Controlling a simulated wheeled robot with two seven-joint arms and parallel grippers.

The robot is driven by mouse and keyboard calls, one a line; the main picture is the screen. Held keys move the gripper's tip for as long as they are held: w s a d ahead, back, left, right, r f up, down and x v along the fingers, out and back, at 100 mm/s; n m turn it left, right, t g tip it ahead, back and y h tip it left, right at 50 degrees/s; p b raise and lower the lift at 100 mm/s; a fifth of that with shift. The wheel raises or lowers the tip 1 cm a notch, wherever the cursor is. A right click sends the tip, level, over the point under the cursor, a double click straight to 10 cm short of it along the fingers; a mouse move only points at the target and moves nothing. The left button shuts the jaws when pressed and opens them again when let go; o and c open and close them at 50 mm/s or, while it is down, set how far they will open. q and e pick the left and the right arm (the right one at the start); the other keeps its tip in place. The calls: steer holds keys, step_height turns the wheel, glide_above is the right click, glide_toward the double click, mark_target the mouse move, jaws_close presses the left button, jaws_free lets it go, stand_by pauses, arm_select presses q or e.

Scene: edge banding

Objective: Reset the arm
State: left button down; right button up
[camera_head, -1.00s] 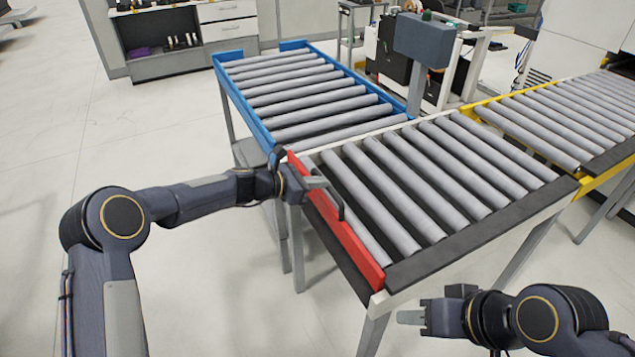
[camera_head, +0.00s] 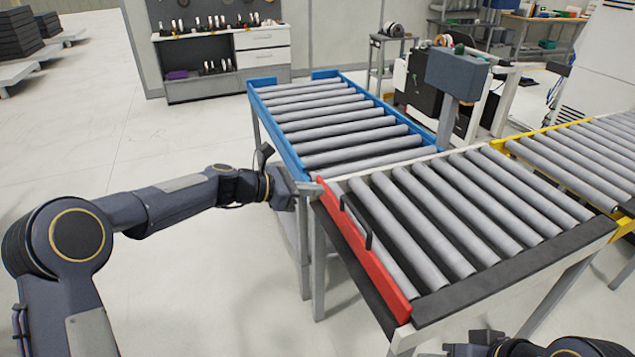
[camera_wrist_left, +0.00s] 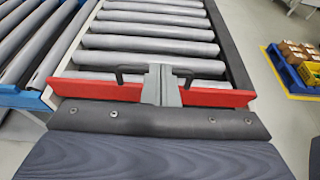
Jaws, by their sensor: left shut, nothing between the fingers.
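My left arm comes in from the left in the head view, and its gripper (camera_head: 310,190) is beside the far left corner of the white-framed roller table. The red bar (camera_head: 376,265) lies along the left edge of the roller table in the head view. My right arm shows only partly at the bottom right edge, and its fingers cannot be made out.
The white-framed roller table (camera_head: 520,272) adjoins a blue-framed one (camera_head: 283,150) and a yellow-framed one (camera_head: 510,147). A grey box on a post (camera_head: 457,72) stands behind. Open floor lies to the left. A blue pallet with boxes (camera_wrist_left: 290,75) shows in the left wrist view.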

arm_select(q)
steer(key=s+a+r+m+y, duration=0.25)
steer(key=s+a+m, duration=0.25)
steer(key=s+a, duration=0.3)
steer(key=s+a+r+m+y, duration=0.25)
steer(key=s+a+m, duration=0.3)
steer(key=s, duration=0.45)
steer(key=s+a+f+m+y, duration=0.2)
steer(key=s+a+f+m, duration=0.2)
steer(key=s, duration=0.6)
steer(key=s+a+f+m+t+y, duration=0.1)
steer(key=s+a+f+m, duration=0.3)
steer(key=s, duration=0.6)
steer(key=shift+s+a+m+y, duration=0.3)
steer(key=shift+a+m+y, duration=0.35)
steer(key=shift+a+y, duration=0.35)
steer(key=shift+f, duration=0.1)
